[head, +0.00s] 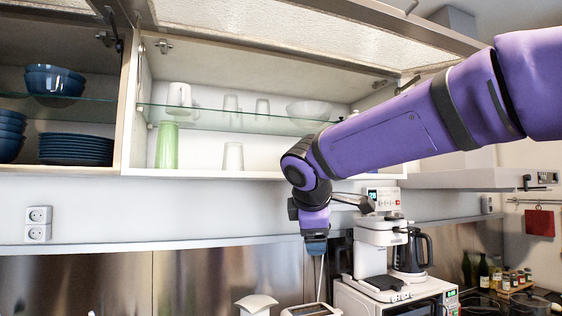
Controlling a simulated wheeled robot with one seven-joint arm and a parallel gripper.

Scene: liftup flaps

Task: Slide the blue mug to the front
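I cannot make out a blue mug in the head view. The open upper cabinet (205,174) holds a white mug or jug (180,96) on its glass shelf. Below that shelf stand a green tumbler (167,146) and a whitish tumbler (233,157). My purple arm crosses from the upper right and hides the cabinet's lower right part. Its wrist bends down below the cabinet's bottom edge, and a small blue-grey part shows at the end, where my gripper (317,246) seems to be. Its fingers cannot be made out clearly, and nothing is seen held.
A glass shelf (220,118) also carries clear glasses and a bowl (309,110). Raised flaps (290,22) hang overhead. The left cabinet holds blue bowls (55,81) and stacked plates (75,149). A coffee machine (381,245) and dark kettle (413,250) stand close right of my wrist.

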